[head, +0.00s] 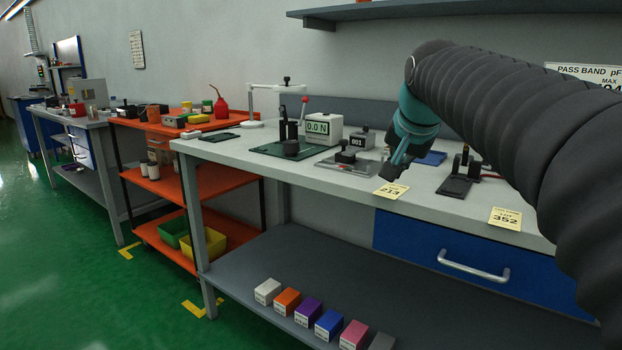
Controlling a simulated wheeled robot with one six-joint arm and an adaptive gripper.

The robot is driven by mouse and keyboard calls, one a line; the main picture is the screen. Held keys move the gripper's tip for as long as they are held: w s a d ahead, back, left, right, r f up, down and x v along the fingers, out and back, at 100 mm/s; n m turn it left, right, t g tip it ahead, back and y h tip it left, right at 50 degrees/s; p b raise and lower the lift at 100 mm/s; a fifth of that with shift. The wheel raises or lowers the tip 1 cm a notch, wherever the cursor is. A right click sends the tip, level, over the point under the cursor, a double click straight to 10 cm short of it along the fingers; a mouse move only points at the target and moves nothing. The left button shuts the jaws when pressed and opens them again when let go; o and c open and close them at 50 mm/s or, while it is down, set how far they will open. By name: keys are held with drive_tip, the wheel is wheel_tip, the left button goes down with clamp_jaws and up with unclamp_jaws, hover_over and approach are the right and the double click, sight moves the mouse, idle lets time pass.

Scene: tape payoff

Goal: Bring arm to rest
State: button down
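My arm comes in from the right edge in a dark ribbed sleeve. It bends over the grey workbench (325,180), with its teal wrist pointing down. My gripper (390,172) hangs over the bench top, just behind a yellow card (391,191) marked 213 or similar. The gripper is seen from the side and is small, so its finger gap does not show. I see nothing clearly held in it. Whether it touches the bench cannot be told. The sleeve hides part of the bench's right side.
A blue drawer (470,262) is shut below. Several coloured boxes (328,323) line the lower shelf. An orange cart (185,185) stands left; green floor (60,270) is clear.

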drive_tip(key=s+f+n+g, duration=0.2)
drive_tip(key=s+f+n, duration=0.4)
drive_tip(key=s+f, duration=1.8)
drive_tip(key=s, duration=0.3)
drive_tip(key=shift+f, duration=0.2)
